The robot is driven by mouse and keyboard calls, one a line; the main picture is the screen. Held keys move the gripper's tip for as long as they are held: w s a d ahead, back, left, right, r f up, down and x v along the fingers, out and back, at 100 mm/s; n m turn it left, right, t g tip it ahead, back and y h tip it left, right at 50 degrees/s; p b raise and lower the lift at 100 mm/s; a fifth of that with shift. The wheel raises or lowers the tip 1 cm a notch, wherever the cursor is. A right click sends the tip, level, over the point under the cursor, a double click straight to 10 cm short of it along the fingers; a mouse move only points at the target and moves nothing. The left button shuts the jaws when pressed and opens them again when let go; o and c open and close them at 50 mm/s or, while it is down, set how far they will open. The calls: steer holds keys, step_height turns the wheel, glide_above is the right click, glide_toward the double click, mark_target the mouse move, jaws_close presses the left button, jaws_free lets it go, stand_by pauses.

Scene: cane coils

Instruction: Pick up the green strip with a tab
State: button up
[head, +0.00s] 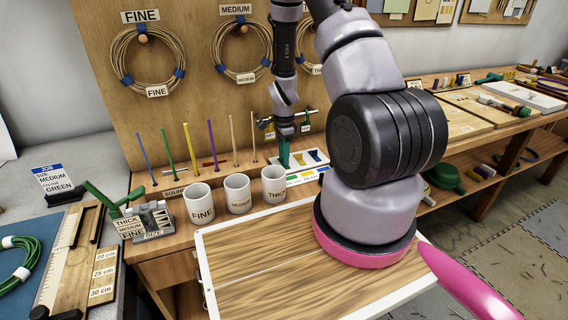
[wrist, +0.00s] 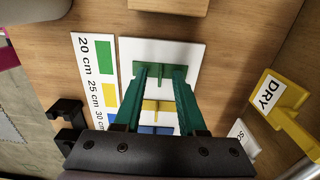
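The green strip with a tab (wrist: 163,67) lies across the far part of a white board (wrist: 190,55) in the wrist view. A yellow strip (wrist: 150,105) and a blue strip (wrist: 155,130) lie nearer on the same board, partly hidden by my fingers. My gripper (wrist: 161,70) has dark green fingers; they are apart, with their tips over the green strip on either side of its middle tab. Whether the tips touch the strip cannot be told. In the head view my gripper (head: 284,164) points down at the board (head: 303,161), and its fingers hide the green strip.
A card (wrist: 82,60) pairs green, yellow and blue with 20, 25 and 30 cm. A yellow piece labelled DRY (wrist: 268,95) stands right of the board. In the head view, labelled cups (head: 237,194) and upright coloured rods (head: 190,150) stand left of my gripper.

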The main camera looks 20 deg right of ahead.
jaws_close()
